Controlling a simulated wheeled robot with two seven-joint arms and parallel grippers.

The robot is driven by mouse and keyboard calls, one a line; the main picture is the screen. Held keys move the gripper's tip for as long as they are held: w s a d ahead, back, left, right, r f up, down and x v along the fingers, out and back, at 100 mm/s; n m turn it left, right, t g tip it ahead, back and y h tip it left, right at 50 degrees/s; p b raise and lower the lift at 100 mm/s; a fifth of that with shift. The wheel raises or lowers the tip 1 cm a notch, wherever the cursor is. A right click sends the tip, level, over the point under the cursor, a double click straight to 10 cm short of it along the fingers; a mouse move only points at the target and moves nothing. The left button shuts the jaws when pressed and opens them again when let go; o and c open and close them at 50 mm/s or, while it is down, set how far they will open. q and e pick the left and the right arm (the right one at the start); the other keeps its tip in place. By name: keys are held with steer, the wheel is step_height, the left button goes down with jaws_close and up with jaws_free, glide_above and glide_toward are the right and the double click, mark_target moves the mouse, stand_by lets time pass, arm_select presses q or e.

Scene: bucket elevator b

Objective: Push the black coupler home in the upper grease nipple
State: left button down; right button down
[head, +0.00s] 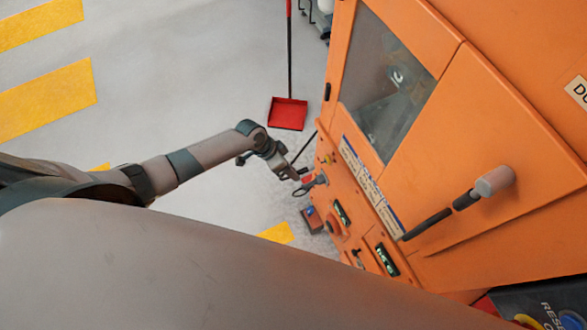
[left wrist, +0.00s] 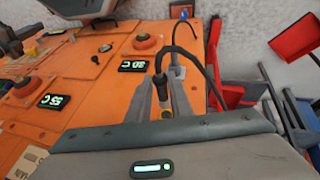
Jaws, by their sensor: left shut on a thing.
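My left gripper (head: 306,183) is at the lower left edge of the orange machine panel in the head view. In the left wrist view its two fingers (left wrist: 166,98) are shut on the black coupler (left wrist: 161,84), a small dark cylinder standing between them. A black hose (left wrist: 207,62) loops beside the fingers in that view. I cannot tell whether the coupler touches or sits on a nipple. The coupler is too small to make out in the head view. My right gripper is not in view.
The orange machine (head: 460,130) has a window, a long door handle (head: 455,205), displays (head: 387,260) and a red button (head: 333,227). A red dustpan (head: 288,113) stands on the grey floor. The floor left of the machine is mostly clear.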

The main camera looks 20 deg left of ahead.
arm_select(q)
steer(key=shift+s+a, duration=0.3)
steer(key=shift+s+a, duration=0.1)
stand_by(0.3)
steer(key=shift+s+a+p, duration=0.55)
steer(key=shift+s+a, duration=0.75)
steer(key=shift+s, duration=0.05)
steer(key=shift+w+r, duration=0.1)
steer(key=w+d+r+n+t+b, duration=0.1)
steer(key=w+r+n+b, duration=0.3)
steer(key=r, duration=0.6)
steer(key=w+d+r+m+t+b, duration=0.1)
steer(key=w+r, duration=0.6)
steer(key=r, duration=0.2)
step_height(320, 180, up, 19)
steer(key=s+a+n+t+y+b, duration=0.1)
steer(key=s+a+n+b, duration=0.1)
steer(key=n+b, duration=0.2)
steer(key=shift+a+f+n+y, duration=0.15)
steer(key=shift+a+n+y, duration=0.2)
steer(key=shift+n+y, duration=0.05)
